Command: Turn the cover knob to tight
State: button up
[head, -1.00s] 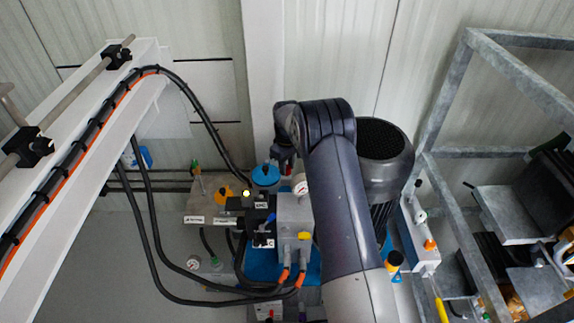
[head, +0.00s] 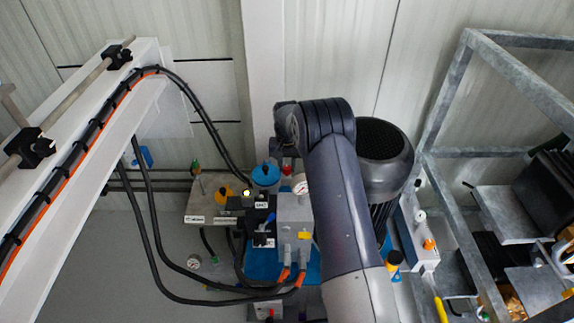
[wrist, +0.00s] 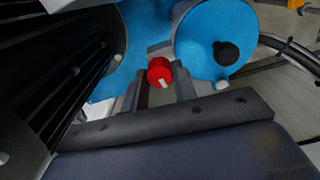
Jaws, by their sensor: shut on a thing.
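The red knob (wrist: 160,71) has a white mark on its face and sits near the middle of the wrist view. The mark points down and slightly right in that picture. My gripper (wrist: 161,82) is shut on the red knob, with one grey finger on each side. In the head view, a small red patch (head: 287,169), likely the knob, shows below my wrist. My arm hides much of the gripper there.
A blue round cap (head: 265,175) with a black knob stands left of the red patch; a similar one (wrist: 208,40) is close in the wrist view. A pressure gauge (head: 301,188) and dark motor (head: 384,155) flank my arm. Black hoses hang left.

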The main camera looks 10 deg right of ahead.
aim_at(287, 167)
jog(key=shift+m, duration=0.6)
jog(key=o, duration=1)
notch_tip(287, 167, up, 11)
jog(key=p, duration=0.1)
jog(key=shift+f, duration=0.15)
notch_tip(287, 167, down, 11)
jog(key=shift+r+b, duration=0.15)
jog(key=shift+b, duration=0.35)
